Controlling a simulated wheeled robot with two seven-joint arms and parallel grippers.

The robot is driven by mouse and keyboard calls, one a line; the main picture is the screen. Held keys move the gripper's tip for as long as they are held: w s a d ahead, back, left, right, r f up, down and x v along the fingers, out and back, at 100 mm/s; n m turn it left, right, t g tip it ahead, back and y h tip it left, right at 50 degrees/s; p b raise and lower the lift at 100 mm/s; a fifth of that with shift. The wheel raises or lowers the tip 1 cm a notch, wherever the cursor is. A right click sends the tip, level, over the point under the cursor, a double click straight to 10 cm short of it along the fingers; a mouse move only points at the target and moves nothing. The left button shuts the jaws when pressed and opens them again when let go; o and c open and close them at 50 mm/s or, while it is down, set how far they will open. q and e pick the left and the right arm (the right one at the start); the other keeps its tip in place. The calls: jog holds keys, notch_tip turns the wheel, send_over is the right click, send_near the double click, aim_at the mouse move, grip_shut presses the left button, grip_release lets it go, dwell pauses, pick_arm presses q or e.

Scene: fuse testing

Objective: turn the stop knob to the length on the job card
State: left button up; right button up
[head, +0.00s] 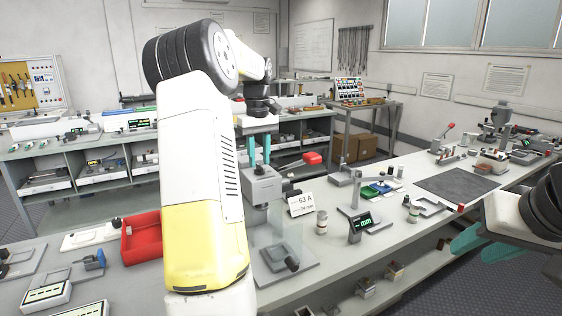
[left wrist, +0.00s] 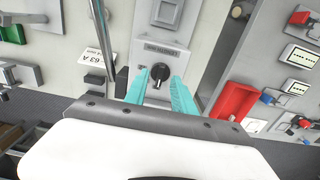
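The stop knob (left wrist: 165,69) is a round black knob with a grey pointer, on a pale plate with a small printed label, in the left wrist view. In the head view it sits on top of the grey fixture (head: 262,188). My left gripper (head: 259,152) points down over the fixture. It is open, its teal fingers (left wrist: 161,88) apart at either side of the knob; I cannot tell whether they touch it. The job card (head: 301,203) reads 63 A and 74 mm. My right gripper (head: 484,245) is open and empty at the right edge.
A red tray (head: 141,238) lies left of the fixture. A small stand with a green mm display (head: 361,221) is to its right. A dark mat (head: 456,184) lies bare further right. My left arm hides part of the bench.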

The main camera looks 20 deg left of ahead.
pick_arm(q)
jog(key=shift+f, duration=0.75)
grip_shut()
jog(key=shift+m, duration=0.4)
jog(key=m, duration=0.4)
jog(key=shift+m, duration=2)
